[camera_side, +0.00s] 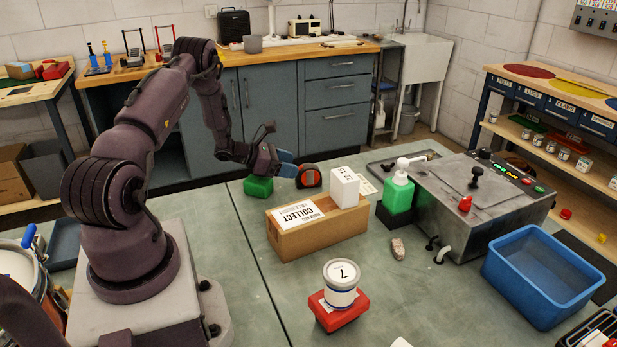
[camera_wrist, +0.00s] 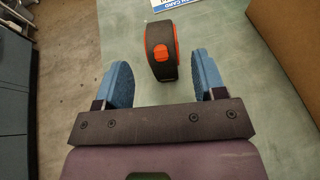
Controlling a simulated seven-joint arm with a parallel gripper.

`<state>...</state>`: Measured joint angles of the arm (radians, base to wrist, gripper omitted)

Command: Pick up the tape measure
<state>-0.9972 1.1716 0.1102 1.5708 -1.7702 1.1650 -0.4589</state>
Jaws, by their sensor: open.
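The tape measure (camera_side: 309,177) is black with orange-red parts and stands on the green bench top behind the cardboard box. It also shows in the wrist view (camera_wrist: 161,52), upright with an orange button, just beyond the fingertips and roughly midway between them. My gripper (camera_side: 289,165) is low over the bench, just left of the tape measure in the side view. Its two blue fingers are spread apart with nothing between them, as the wrist view (camera_wrist: 163,80) shows. I cannot tell the exact gap from fingers to tape.
A green pump bottle (camera_side: 398,195) and a grey machine (camera_side: 478,200) stand to the right.

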